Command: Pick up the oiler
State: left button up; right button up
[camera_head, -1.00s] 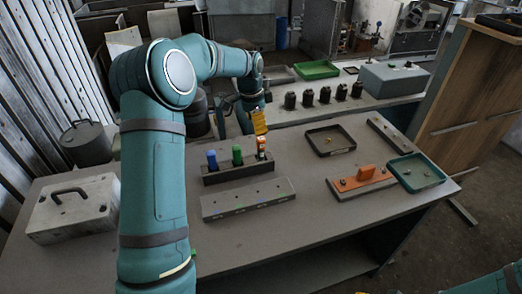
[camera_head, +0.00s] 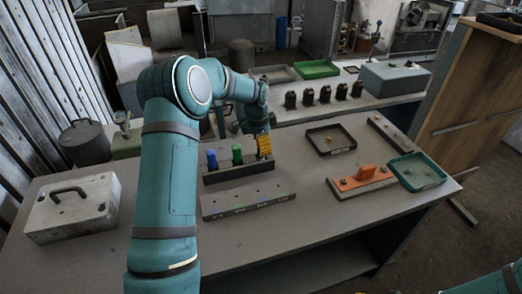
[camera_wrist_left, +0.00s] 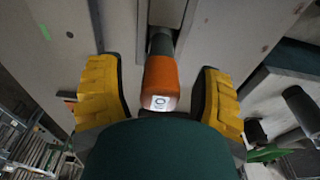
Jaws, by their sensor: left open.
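An orange handle-like object with a white label, seemingly the oiler (camera_wrist_left: 160,85), stands between the yellow fingers of my left gripper (camera_wrist_left: 158,95) in the left wrist view. There are gaps between it and both fingers. In the head view my left gripper (camera_head: 264,146) is at the right end of a dark rack (camera_head: 238,173), and its yellow finger covers the orange object there. The gripper is open. A blue-topped item (camera_head: 212,159) and a green-topped item (camera_head: 237,154) stand in the same rack to the left.
A grey block (camera_head: 248,199) with small holes lies in front of the rack. A metal case (camera_head: 73,207) is at left. An orange fixture (camera_head: 363,180), a dark tray (camera_head: 331,140) and a green tray (camera_head: 417,171) are at right. The table front is clear.

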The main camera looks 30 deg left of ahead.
pick_arm(q)
grip_shut()
jog(key=shift+r, duration=0.15)
notch_tip(320, 180, up, 10)
jog(key=shift+f+p, duration=0.1)
jog(key=shift+p, duration=0.3)
jog(key=c, duration=0.9)
grip_release()
grip_shut()
